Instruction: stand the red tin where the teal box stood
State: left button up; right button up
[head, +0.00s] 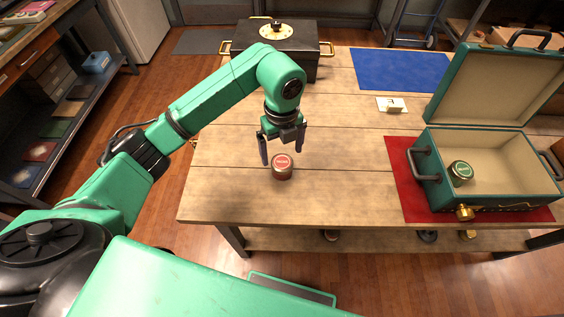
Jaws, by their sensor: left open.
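A small red tin (282,170) with a red labelled lid stands upright on the wooden table near its front edge, left of the middle. My left gripper (281,157) is open, pointing down just above and behind the tin, its fingers spread to either side. I cannot tell whether they touch the tin. A teal case (436,197) with a cream lining and its lid raised stands on a red mat (399,158) at the right. A green-lidded tin (461,172) is inside the case. No other teal box shows. My right gripper is not in view.
A black box with brass handles (296,47) and a dial on top stands at the back left of the table (342,190). A bare blue mat (400,69) lies at the back. A small white card (391,104) lies before it. The table's middle is clear.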

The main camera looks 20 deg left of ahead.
aim_at(282, 162)
pick_arm(q)
notch_tip(282, 162, up, 6)
jog(key=shift+f, duration=0.1)
dwell(0.4)
